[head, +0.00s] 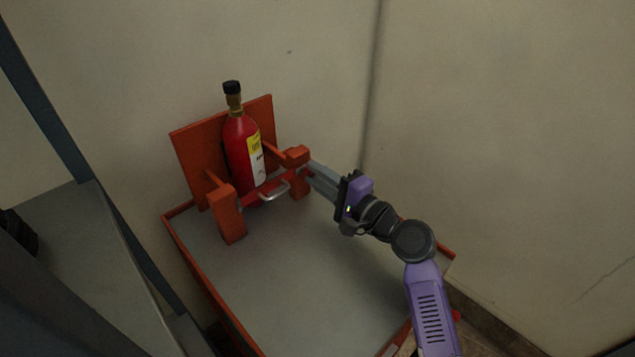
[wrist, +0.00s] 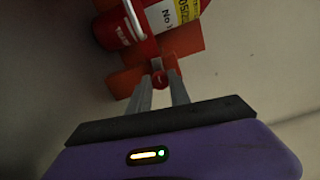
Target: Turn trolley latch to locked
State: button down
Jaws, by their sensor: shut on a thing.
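The trolley (head: 340,290) has a grey deck and an orange rack (head: 192,158) at its back. A red bar (head: 256,197) with a silver handle (head: 275,194) spans the front of a red cylinder (head: 238,150), between two orange posts. My gripper (head: 309,170) reaches in from the right, at the right-hand post (head: 297,156). In the wrist view its fingers (wrist: 161,84) are shut on a small red rounded latch part (wrist: 159,77) beside the orange post. The fingers partly hide the latch, and its exact angle cannot be told.
Pale walls stand close behind and right of the trolley. A grey surface (head: 75,270) lies at the left. The cylinder, with its black cap (head: 232,88) and yellow label, stands upright in the rack. The trolley deck in front is clear, edged by a raised orange rim (head: 207,278).

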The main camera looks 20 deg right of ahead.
jog(key=shift+f+n+b, duration=0.15)
jog(key=shift+n+b, duration=0.25)
jog(key=shift+n, duration=0.2)
jog(key=c, duration=1.2)
grip_release()
jog(key=shift+s, duration=0.1)
jog(key=v, duration=0.7)
jog(key=shift+s+d, duration=0.15)
jog(key=shift+s, duration=0.1)
jog(key=shift+n, duration=0.3)
